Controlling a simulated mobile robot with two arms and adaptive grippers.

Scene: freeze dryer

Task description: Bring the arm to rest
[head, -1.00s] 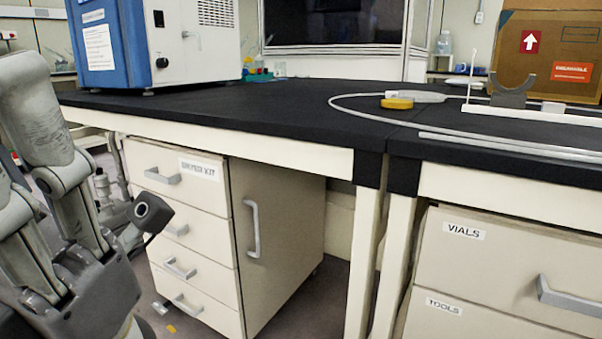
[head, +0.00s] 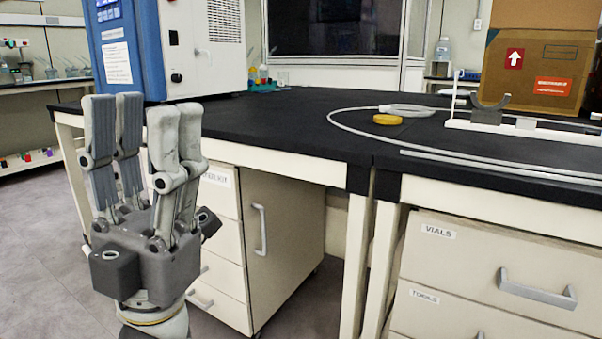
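My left gripper (head: 145,135) stands upright at the left of the head view, its fingers pointing up. It is in front of the bench and the drawer unit. Its two pairs of grey fingers are apart, with a gap between them and nothing held. It covers part of the drawer fronts and the bench's left corner. My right gripper is not in view.
The black bench top (head: 290,118) runs behind the gripper. A blue and white machine (head: 190,50) stands on it. A yellow round object (head: 387,120), a pale tube (head: 340,125) and a cardboard box (head: 535,75) are further right. The drawers (head: 480,265) are shut. Floor is open at left.

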